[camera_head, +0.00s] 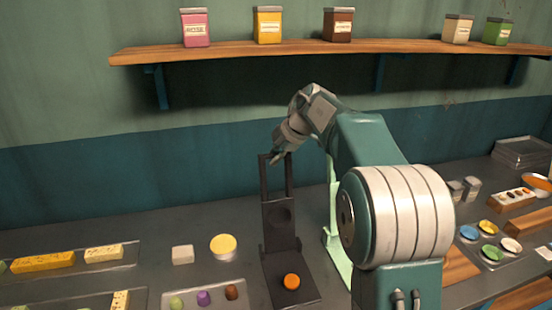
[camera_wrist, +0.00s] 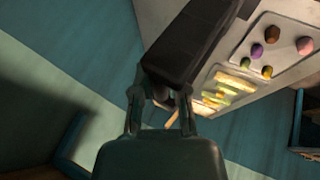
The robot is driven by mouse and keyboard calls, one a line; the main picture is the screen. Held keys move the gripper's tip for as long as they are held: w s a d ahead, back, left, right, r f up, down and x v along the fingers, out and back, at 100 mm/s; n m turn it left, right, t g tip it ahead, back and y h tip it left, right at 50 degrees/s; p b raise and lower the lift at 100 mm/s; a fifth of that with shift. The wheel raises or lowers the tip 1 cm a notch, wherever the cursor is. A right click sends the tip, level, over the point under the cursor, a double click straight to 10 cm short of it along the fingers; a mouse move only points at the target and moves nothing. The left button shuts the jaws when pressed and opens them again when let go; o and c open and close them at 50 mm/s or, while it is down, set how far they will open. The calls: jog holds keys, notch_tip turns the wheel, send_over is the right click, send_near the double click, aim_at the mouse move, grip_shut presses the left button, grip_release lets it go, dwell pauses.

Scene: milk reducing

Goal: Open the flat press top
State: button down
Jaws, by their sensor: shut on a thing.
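The dark flat press (camera_head: 300,298) stands on the counter. Its top (camera_head: 279,214) is raised nearly upright at the back, with a frame-like handle (camera_head: 290,180) pointing up. A round orange piece (camera_head: 291,281) lies on the press base. My gripper (camera_head: 277,157) is at the upper end of the handle and shut on it. In the wrist view, my gripper's fingers (camera_wrist: 160,102) close at the end of the dark press top (camera_wrist: 190,45). The exact finger contact is partly hidden there.
A pale block (camera_head: 182,255) and a yellow round piece (camera_head: 223,245) lie left of the press. Trays with colored pieces (camera_head: 203,298) are at the front left. A wooden shelf (camera_head: 240,53) with several canisters hangs above. Small colored bowls (camera_head: 488,227) stand right.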

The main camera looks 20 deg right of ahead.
jog(key=shift+w+r, duration=0.1)
jog(key=shift+w, duration=0.15)
jog(key=c, duration=0.6)
grip_release()
jog(key=shift+c, duration=0.2)
jog(key=v, duration=1.1)
jog(key=shift+d+r, duration=0.15)
jog(key=shift+r, duration=0.1)
jog(key=shift+s, duration=0.1)
